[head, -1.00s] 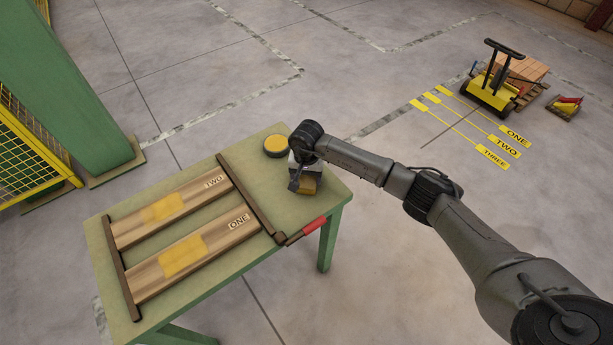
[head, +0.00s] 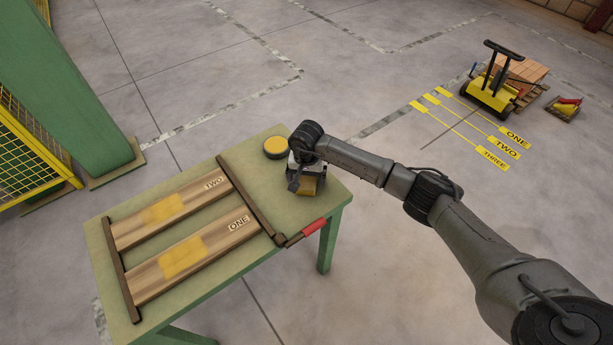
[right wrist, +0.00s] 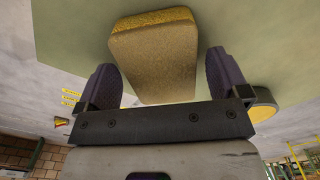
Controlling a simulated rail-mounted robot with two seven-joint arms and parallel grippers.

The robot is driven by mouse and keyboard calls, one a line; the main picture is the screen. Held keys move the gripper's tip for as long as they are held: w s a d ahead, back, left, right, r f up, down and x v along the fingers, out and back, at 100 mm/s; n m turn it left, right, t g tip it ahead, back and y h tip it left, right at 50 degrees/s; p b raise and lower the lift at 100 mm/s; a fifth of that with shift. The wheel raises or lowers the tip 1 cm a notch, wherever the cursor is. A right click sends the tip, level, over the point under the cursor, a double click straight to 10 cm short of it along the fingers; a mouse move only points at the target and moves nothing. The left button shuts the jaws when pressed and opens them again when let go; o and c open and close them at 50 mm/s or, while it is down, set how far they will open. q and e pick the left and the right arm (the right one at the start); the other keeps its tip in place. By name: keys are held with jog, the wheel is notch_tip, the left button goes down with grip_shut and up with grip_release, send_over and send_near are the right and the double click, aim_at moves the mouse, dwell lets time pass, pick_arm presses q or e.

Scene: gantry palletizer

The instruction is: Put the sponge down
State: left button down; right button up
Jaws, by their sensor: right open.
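The sponge (head: 308,188) is a yellow-brown block at the right end of the green table, largely covered by my right gripper (head: 303,182) in the head view. In the right wrist view the sponge (right wrist: 155,60) lies between and beyond the two dark fingers of the right gripper (right wrist: 160,68). Gaps show on both sides of it, so the jaws are open and not gripping. The sponge appears to rest on the green tabletop (right wrist: 240,35). My left gripper is not in view.
A round yellow-topped tin (head: 276,146) stands just behind the gripper. Two planks marked ONE (head: 190,255) and TWO (head: 170,208) lie between dark bars, with yellow patches. A red-handled tool (head: 306,233) overhangs the front edge. A yellow cart (head: 488,95) stands far right.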

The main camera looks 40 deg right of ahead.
aim_at(306, 177)
notch_tip(306, 177, up, 12)
jog(key=p, duration=0.2)
